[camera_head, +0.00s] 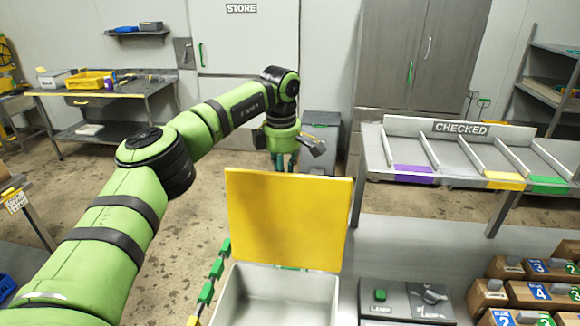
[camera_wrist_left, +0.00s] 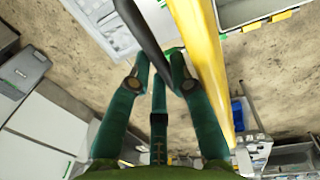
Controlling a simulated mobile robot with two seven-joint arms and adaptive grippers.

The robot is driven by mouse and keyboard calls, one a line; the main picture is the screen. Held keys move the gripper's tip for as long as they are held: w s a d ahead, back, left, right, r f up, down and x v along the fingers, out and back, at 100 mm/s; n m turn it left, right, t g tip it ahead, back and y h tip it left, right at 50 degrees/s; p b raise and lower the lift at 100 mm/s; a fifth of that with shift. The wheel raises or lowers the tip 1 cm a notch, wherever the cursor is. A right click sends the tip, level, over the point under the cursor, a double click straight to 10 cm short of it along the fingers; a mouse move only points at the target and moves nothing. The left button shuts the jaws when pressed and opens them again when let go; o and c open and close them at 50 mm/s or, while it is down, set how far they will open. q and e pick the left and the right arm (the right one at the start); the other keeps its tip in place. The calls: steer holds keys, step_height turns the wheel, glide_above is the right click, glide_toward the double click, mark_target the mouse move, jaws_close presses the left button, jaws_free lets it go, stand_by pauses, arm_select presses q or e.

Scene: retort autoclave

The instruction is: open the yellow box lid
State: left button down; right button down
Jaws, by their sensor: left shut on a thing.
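The yellow lid (camera_head: 288,222) stands raised, close to upright, at the back of the open grey box (camera_head: 280,300). The box's inside shows, and the visible part looks empty. My left gripper (camera_head: 283,165) reaches down behind the lid's top edge, and the lid hides its fingertips in the head view. In the left wrist view the lid (camera_wrist_left: 205,65) shows nearly edge-on, just right of my fingers. There the left gripper (camera_wrist_left: 160,62) is closed around a dark bar (camera_wrist_left: 143,35) beside the lid. My right gripper is not in view.
A panel (camera_head: 405,300) with a green button and a switch sits right of the box. Several numbered blocks (camera_head: 545,290) stand at the far right. The CHECKED rack (camera_head: 460,128) is behind them, and open floor lies behind the lid.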

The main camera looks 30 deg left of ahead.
arm_select(q)
steer(key=shift+s+d+f, duration=0.1)
steer(key=shift+d+f, duration=0.05)
steer(key=shift+f, duration=0.7)
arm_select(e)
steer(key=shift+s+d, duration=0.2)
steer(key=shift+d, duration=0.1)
arm_select(q)
steer(key=c, duration=1.1)
jaws_free()
step_height(320, 180, up, 12)
steer(key=shift+w+f, duration=0.25)
steer(key=shift+w, duration=0.1)
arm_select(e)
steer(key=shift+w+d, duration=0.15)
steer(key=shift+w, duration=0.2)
arm_select(q)
steer(key=shift+f, duration=0.1)
